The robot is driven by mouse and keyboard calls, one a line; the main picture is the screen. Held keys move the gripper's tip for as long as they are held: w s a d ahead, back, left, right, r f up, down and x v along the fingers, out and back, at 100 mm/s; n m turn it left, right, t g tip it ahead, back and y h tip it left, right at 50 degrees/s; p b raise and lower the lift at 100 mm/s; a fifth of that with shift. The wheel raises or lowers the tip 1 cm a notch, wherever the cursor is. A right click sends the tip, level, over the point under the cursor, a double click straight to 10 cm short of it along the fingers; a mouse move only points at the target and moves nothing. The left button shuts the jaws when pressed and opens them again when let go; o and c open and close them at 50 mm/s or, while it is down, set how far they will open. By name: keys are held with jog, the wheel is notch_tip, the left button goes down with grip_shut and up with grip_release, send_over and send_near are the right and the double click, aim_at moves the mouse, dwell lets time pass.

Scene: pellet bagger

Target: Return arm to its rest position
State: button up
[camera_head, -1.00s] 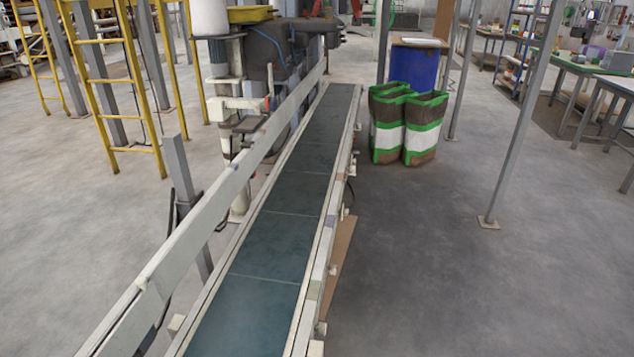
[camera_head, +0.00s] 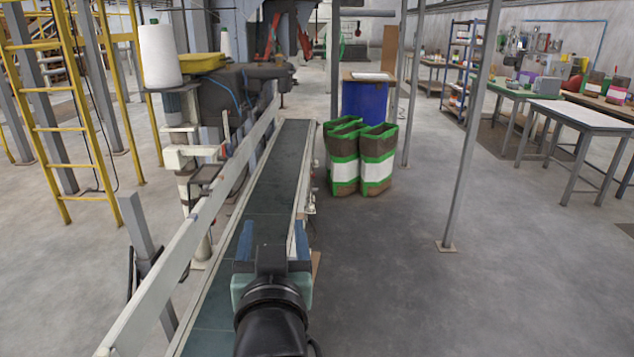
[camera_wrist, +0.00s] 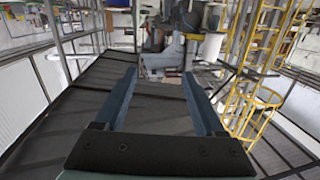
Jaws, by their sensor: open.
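My gripper (camera_head: 273,240) shows in the head view at the bottom middle, above the near part of the conveyor belt. Its two blue fingers stand apart and hold nothing. In the wrist view my gripper (camera_wrist: 158,88) is also open, with bare space between the fingers. My black and grey arm comes in from the bottom edge of the head view and hides part of the belt.
The conveyor (camera_head: 277,165) runs away from me, with a pale guard rail (camera_head: 190,235) on its left. Green and brown bags (camera_head: 376,160) and a blue drum (camera_head: 365,98) stand right of its far end. A grey post (camera_head: 470,130) stands right; open floor lies between.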

jog(key=s+d+r+t+p, duration=0.1)
jog(key=s+r, duration=0.4)
jog(key=r, duration=0.6)
jog(key=s+d+r+t+h+p, duration=0.1)
jog(key=s+d+r+t, duration=0.2)
jog(key=r, duration=0.8)
jog(key=s+d+r+t+p, duration=0.1)
jog(key=s+r+t, duration=0.5)
jog(key=r, duration=0.5)
jog(key=shift+s+d+r+m+h, duration=0.2)
jog(key=shift+s+d+m+h, duration=0.15)
jog(key=shift+s, duration=0.9)
